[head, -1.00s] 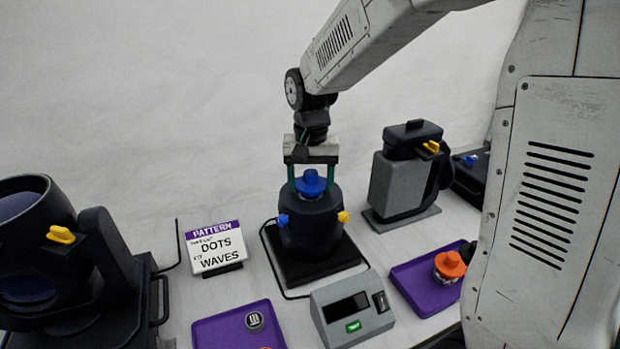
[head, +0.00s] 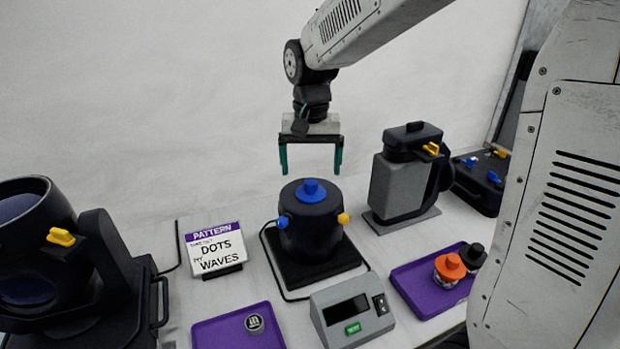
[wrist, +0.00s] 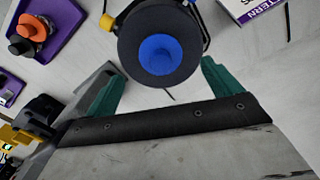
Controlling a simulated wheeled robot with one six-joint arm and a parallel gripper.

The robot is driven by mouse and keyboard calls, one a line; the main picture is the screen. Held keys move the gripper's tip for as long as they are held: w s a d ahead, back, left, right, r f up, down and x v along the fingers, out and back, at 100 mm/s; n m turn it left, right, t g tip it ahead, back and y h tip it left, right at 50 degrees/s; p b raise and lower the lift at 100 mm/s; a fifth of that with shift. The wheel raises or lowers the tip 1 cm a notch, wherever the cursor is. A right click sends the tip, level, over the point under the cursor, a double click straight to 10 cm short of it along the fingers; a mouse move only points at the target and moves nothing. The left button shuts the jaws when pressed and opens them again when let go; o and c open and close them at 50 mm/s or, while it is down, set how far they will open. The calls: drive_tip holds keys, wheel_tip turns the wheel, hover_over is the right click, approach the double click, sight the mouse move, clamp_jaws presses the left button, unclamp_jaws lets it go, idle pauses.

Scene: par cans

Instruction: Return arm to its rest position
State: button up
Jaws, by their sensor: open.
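My gripper (head: 311,165) is open and empty. It hangs above the black par can (head: 312,228), clear of it, with its green fingers spread apart. The can has a blue disc with a knob (head: 312,190) on top, a blue knob on its left side and a yellow knob on its right. It stands upright on a black base plate (head: 325,272). In the wrist view the can (wrist: 133,58) and its blue top (wrist: 160,55) lie beyond and between the open fingers (wrist: 163,88).
A grey device with a yellow lever (head: 402,184) stands to the right. A large black lamp (head: 90,262) is at left. A purple tray (head: 415,295) carries orange and black pieces; another purple tray (head: 215,333) and a grey box (head: 352,310) are in front.

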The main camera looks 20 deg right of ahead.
drive_tip(key=shift+r, duration=1.15)
drive_tip(key=shift+s+n, duration=0.1)
drive_tip(key=shift+n, duration=0.2)
drive_tip(key=shift+n+g, duration=0.4)
drive_tip(key=shift+n, duration=0.3)
drive_tip(key=s, duration=0.2)
drive_tip(key=s+f, duration=0.1)
drive_tip(key=s, duration=0.1)
drive_tip(key=shift+s+d+f, duration=0.15)
drive_tip(key=shift+s+d, duration=0.05)
drive_tip(key=shift+s, duration=0.1)
drive_tip(key=s+d+r+n+t, duration=0.1)
drive_tip(key=s, duration=1)
drive_tip(key=s+d+r+n+t, duration=0.1)
drive_tip(key=s, duration=1)
drive_tip(key=shift+d+r+n, duration=0.15)
drive_tip(key=shift+d+n, duration=0.15)
